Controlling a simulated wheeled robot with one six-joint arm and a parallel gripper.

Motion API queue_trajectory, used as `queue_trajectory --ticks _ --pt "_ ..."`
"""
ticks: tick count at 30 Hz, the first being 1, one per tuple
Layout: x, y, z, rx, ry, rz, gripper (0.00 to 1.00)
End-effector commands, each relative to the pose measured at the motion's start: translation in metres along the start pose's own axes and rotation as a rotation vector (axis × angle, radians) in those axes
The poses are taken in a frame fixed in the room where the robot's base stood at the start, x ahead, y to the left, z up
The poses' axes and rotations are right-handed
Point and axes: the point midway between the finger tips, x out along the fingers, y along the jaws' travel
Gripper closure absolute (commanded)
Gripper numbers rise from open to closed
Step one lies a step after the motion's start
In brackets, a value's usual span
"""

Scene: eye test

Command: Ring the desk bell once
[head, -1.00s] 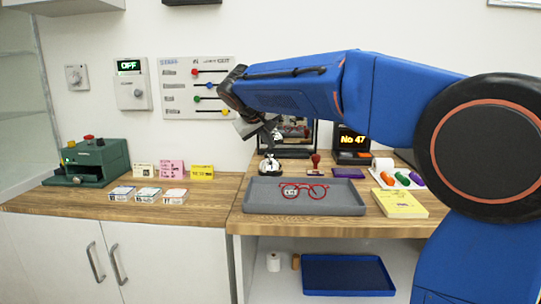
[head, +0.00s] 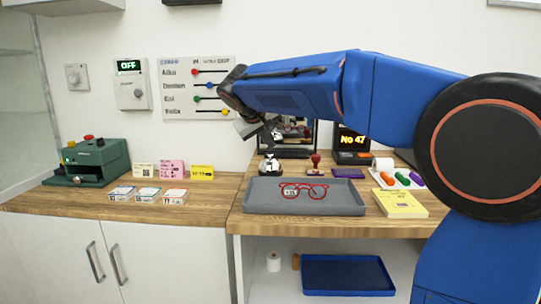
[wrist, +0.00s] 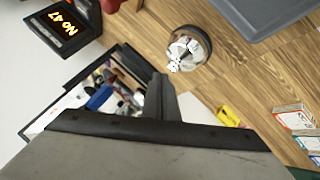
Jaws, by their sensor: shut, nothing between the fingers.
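The desk bell (head: 269,166) is a small shiny dome on a dark round base. It stands on the wooden counter behind the grey tray. It also shows in the wrist view (wrist: 187,47), upright, with reflections on its dome. My gripper (head: 274,137) is above the bell, with a visible gap between them. In the wrist view my gripper (wrist: 160,84) is shut and empty, its tips beside the bell in the picture and not covering it. My arm hides part of the wall and screen behind.
The grey tray (head: 335,209) with red glasses (head: 303,191) lies in front of the bell. A red-handled stamp (head: 315,163) stands to its right, near a purple pad (head: 348,173).

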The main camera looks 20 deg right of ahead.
Motion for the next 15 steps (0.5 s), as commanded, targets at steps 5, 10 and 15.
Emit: queue_trajectory --ticks 5,10,15 --pt "0.0017 -0.0013 0.0013 0.0 0.0 0.0 1.0" --pt "0.0051 -0.0038 0.004 0.0 -0.001 0.0 1.0" --pt "0.0056 -0.0042 0.0044 0.0 0.0 0.0 1.0"
